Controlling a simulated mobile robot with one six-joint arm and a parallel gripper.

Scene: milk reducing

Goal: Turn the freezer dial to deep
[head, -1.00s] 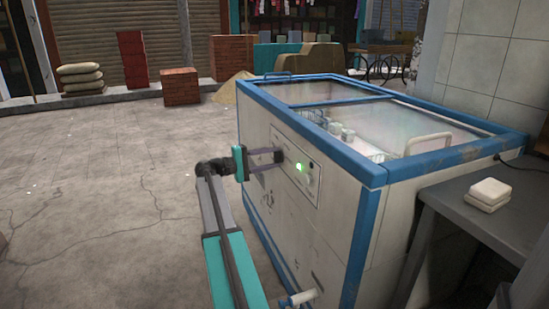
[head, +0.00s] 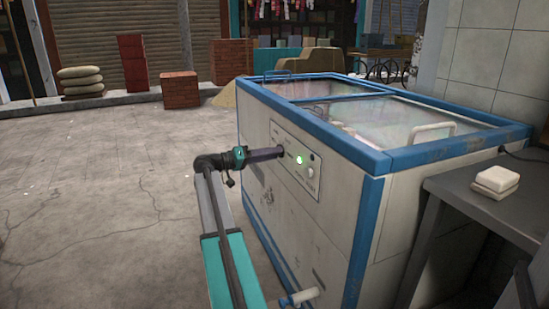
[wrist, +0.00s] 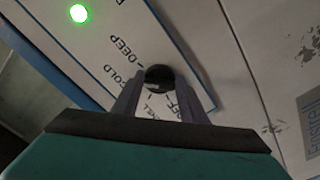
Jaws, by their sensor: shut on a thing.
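The freezer (head: 330,215) is a white chest with blue edging. Its control panel (head: 293,143) is on the side facing my arm. My gripper (head: 281,152) reaches that panel, left of a green light (head: 300,160). In the wrist view, the round black dial (wrist: 158,76) sits between the two fingers of my gripper (wrist: 159,86), which is shut on it. The printed labels DEEP (wrist: 122,47) and COLD (wrist: 122,79) lie left of the dial; other labels below are partly covered by the fingers. I cannot tell which label the dial points at. The head view hides the dial behind the gripper.
A small knob (head: 311,172) sits right of the green light, which also shows in the wrist view (wrist: 78,13). The floor on the left is open.

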